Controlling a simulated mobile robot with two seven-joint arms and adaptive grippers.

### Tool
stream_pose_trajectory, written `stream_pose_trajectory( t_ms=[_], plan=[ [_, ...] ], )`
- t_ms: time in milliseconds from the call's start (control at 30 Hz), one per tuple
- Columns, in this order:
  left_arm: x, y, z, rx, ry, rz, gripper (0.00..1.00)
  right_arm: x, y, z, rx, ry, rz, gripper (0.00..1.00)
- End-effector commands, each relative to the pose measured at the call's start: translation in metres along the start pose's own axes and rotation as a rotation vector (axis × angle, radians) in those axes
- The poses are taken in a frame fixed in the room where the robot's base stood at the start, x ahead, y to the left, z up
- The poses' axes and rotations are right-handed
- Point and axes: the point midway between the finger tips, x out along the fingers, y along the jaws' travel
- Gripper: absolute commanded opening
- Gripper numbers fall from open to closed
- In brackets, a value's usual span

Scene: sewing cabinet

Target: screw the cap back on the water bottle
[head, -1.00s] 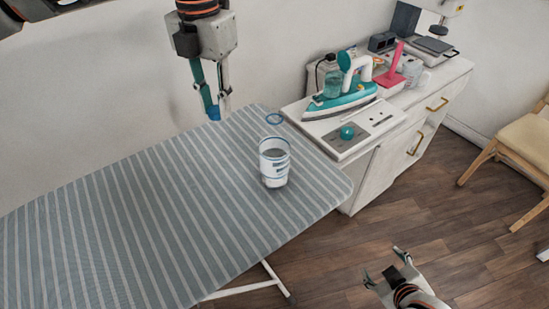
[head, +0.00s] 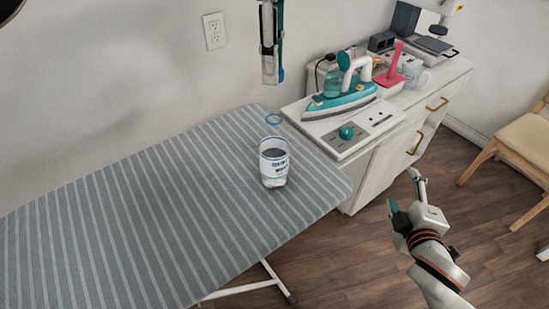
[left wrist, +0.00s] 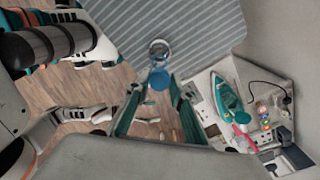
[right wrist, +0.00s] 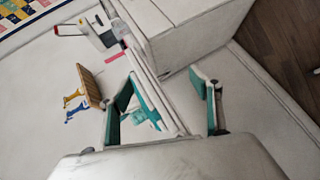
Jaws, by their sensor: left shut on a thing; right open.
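The water bottle (head: 275,171), clear with a white printed label, stands upright on the striped ironing board; it also shows in the left wrist view (left wrist: 159,49). My left gripper (head: 271,77) is shut on the blue cap (head: 281,74), high above the board's far end and behind the bottle in the picture. The cap shows between the fingertips in the left wrist view (left wrist: 159,81). My right gripper (head: 402,187) is open and empty, right of the board over the floor.
The ironing board (head: 130,220) is clear to the left of the bottle. A wooden chair (head: 525,140) stands far right.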

Motion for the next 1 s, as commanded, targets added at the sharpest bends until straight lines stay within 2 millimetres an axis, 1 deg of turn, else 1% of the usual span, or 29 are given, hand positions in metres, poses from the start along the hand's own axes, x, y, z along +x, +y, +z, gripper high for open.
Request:
stream_pose_trajectory(
  t_ms=[33,67,100,233,300,400,500,600,733,833,1000],
  plan=[
    [-0.001,0.000,-0.001,-0.014,0.000,0.000,0.16,0.009,0.018,-0.016,-0.067,0.059,0.067,0.64],
    [-0.001,0.000,-0.001,-0.019,0.000,0.000,0.16,0.013,0.028,-0.026,-0.109,0.096,0.106,0.64],
    [-0.001,0.001,-0.002,-0.024,0.000,0.000,0.16,0.018,0.040,-0.041,-0.167,0.145,0.159,0.64],
    [-0.001,0.001,-0.002,-0.029,0.000,0.000,0.16,0.023,0.076,-0.087,-0.362,0.299,0.338,0.64],
    [-0.001,0.001,-0.002,-0.028,0.000,0.001,0.16,0.021,0.090,-0.112,-0.470,0.379,0.434,0.64],
    [-0.001,0.001,-0.002,-0.028,0.000,0.001,0.16,0.014,0.104,-0.146,-0.630,0.491,0.573,0.64],
    [-0.001,0.001,-0.002,-0.027,0.000,0.001,0.16,0.003,0.111,-0.175,-0.790,0.600,0.712,0.64],
    [-0.001,0.001,-0.002,-0.027,0.000,0.001,0.16,-0.010,0.109,-0.199,-0.949,0.709,0.847,0.64],
    [-0.001,0.001,-0.002,-0.026,0.000,0.001,0.16,-0.028,0.098,-0.220,-1.152,0.852,1.017,0.64],
    [-0.001,0.001,-0.002,-0.026,0.000,0.001,0.16,-0.040,0.084,-0.226,-1.295,0.962,1.138,0.64],
    [-0.001,0.001,-0.002,-0.026,0.000,0.001,0.16,-0.055,0.060,-0.221,-1.475,1.127,1.293,0.64]
  ],
)
